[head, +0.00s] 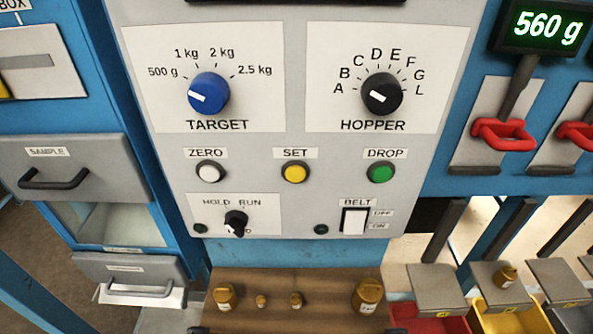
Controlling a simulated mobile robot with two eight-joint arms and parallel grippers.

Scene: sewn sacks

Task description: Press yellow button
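The yellow button (295,173) sits on the grey control panel (255,262) under the label SET, in the middle of a row of three. It looks raised, with a dark ring around it. The white ZERO button (208,173) is to its left and the green DROP button (380,172) to its right. Neither of my grippers shows in the head view, and nothing touches or covers the yellow button.
Above are the blue TARGET knob (208,94) and black HOPPER knob (382,94). Below are the HOLD/RUN switch (236,222) and white BELT rocker (355,221). Brass weights stand on a wooden shelf (330,284). Red handles (503,134) stick out at right, drawers (70,175) at left.

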